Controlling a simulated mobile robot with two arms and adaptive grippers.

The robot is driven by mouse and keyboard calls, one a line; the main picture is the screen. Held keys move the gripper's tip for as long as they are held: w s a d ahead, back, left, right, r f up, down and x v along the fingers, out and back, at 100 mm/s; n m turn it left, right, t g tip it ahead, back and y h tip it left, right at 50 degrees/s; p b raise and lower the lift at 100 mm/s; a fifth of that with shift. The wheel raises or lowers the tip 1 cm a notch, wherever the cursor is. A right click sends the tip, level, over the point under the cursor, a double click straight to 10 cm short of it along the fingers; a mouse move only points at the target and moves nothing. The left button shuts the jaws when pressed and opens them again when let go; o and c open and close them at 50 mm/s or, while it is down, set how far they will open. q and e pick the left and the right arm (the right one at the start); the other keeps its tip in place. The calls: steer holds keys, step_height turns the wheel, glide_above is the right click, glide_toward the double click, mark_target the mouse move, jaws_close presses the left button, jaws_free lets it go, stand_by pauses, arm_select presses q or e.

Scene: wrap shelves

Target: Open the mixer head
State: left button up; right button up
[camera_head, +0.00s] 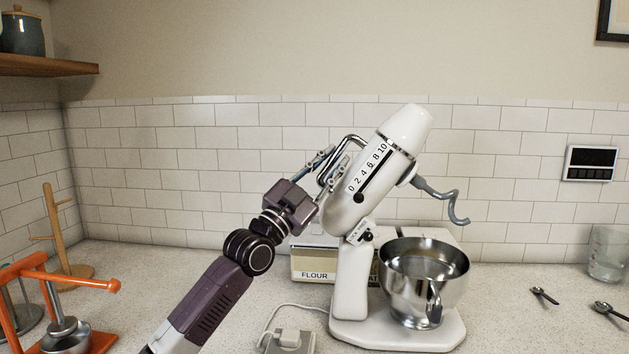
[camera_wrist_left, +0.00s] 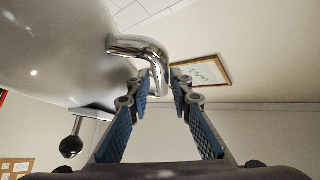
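The white stand mixer's head (camera_head: 362,180) is tilted up and back, its front end high. A dough hook (camera_head: 440,200) hangs from it. A bent chrome handle (camera_head: 337,143) stands out from the head's upper left side; it also shows in the left wrist view (camera_wrist_left: 145,50). My left gripper (camera_head: 330,168) is at this handle, with its fingers on both sides of the bar. In the left wrist view a gap shows between the fingertips (camera_wrist_left: 161,80), and firm contact is not visible. A black-knobbed lever (camera_wrist_left: 72,146) shows below the head. My right gripper is not in view.
A steel bowl (camera_head: 424,280) sits on the mixer base (camera_head: 398,331). A flour box (camera_head: 318,268) stands behind the mixer. An orange press (camera_head: 60,280) and a wooden stand (camera_head: 58,235) are at left. Measuring spoons (camera_head: 545,296) and a glass cup (camera_head: 606,254) are at right.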

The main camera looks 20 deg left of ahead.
arm_select(q)
steer(key=v, duration=1)
steer(key=shift+s, duration=0.25)
steer(key=shift+a, duration=0.1)
